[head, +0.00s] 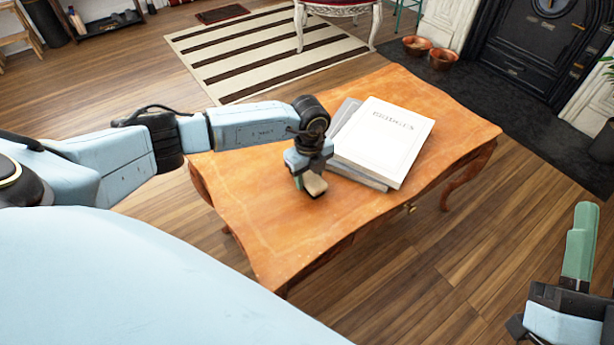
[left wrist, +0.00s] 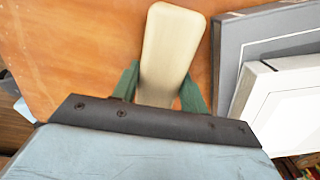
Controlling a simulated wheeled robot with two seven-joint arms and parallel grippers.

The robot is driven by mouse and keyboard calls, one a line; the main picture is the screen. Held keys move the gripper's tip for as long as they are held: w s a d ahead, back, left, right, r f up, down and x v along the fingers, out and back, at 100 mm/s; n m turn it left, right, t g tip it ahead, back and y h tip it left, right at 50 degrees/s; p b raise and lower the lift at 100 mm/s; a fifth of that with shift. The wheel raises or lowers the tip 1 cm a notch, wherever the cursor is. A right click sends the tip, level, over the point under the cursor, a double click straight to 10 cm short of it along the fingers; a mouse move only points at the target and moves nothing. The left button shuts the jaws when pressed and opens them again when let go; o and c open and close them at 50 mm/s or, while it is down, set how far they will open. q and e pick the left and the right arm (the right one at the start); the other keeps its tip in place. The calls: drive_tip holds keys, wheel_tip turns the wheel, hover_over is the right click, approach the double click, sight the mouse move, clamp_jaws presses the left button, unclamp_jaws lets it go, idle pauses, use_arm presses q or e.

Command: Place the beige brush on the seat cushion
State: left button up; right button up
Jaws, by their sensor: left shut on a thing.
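The beige brush (left wrist: 168,50) is a smooth, pale, rounded block between the green fingers of my left gripper (left wrist: 160,88) in the left wrist view. In the head view, my left gripper (head: 309,172) is over the middle of the wooden table, left of the books, with the pale end of the brush (head: 315,186) below it. I cannot tell whether the brush touches the tabletop. A white carved seat with a red cushion (head: 338,9) stands at the top edge, mostly cut off. My right gripper (head: 580,243) is at the lower right, away from the table; its finger gap is unclear.
The orange-brown table (head: 250,215) has a wavy edge. A white book (head: 384,140) and grey books (head: 346,172) lie on it. Beyond are a striped rug (head: 250,50), copper bowls (head: 442,59) and a dark fireplace (head: 525,50). Wooden floor right of the table is clear.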

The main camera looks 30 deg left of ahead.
use_arm(q)
drive_tip(key=shift+c, duration=1.4)
drive_tip(key=shift+r, duration=0.1)
